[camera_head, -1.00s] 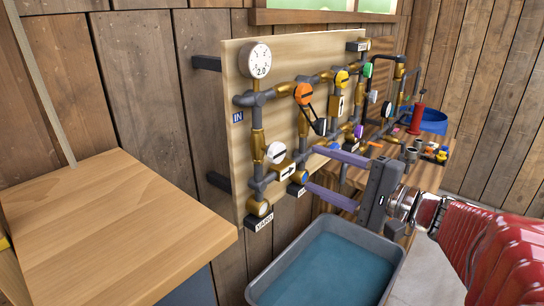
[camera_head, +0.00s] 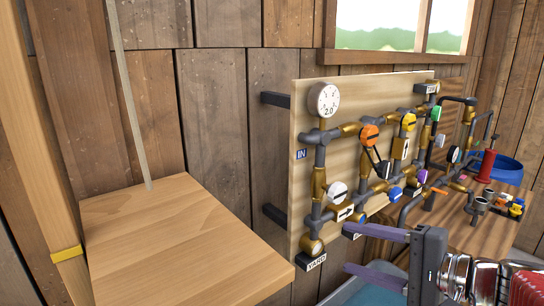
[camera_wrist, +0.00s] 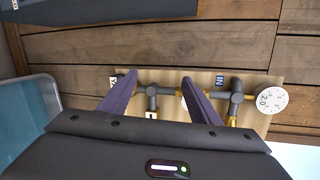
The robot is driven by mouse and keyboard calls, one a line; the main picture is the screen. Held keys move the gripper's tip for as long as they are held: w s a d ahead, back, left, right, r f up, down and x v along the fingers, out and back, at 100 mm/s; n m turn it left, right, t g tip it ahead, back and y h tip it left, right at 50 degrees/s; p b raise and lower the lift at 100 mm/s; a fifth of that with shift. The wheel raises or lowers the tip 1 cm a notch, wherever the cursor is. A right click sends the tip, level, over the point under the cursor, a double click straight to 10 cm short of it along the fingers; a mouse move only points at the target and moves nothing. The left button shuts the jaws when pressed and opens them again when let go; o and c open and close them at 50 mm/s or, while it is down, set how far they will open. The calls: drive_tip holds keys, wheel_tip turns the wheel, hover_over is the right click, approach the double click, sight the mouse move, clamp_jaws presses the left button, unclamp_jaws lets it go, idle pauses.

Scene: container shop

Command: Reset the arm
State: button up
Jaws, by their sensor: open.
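My gripper (camera_head: 366,251) is at the lower right of the head view, with its two purple fingers spread apart and nothing between them. The fingers point left, in front of the lower part of the pipe board (camera_head: 306,126). In the wrist view my gripper (camera_wrist: 158,92) also shows open, with pipes and the gauge (camera_wrist: 271,101) beyond it. I cannot tell whether a fingertip touches the board. My red arm shows at the lower right edge of the head view.
The board carries a gauge (camera_head: 323,100), an orange valve (camera_head: 369,135) and a yellow valve (camera_head: 408,122). A grey water tub (camera_head: 352,290) lies below my gripper. A bare wooden counter (camera_head: 185,235) stands left.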

drive_tip(key=s+a+f+n+g+h, duration=0.2)
drive_tip(key=s+a+f+n+g, duration=0.2)
drive_tip(key=s+a+f+g, duration=0.25)
drive_tip(key=s+d+f+n+t+h, duration=0.1)
drive_tip(key=s+d+f+n+h, duration=0.3)
drive_tip(key=n+h, duration=0.3)
drive_tip(key=shift+s+f+h, duration=0.4)
drive_tip(key=shift+s+h, duration=0.15)
drive_tip(key=shift+h, duration=0.35)
idle(1.4)
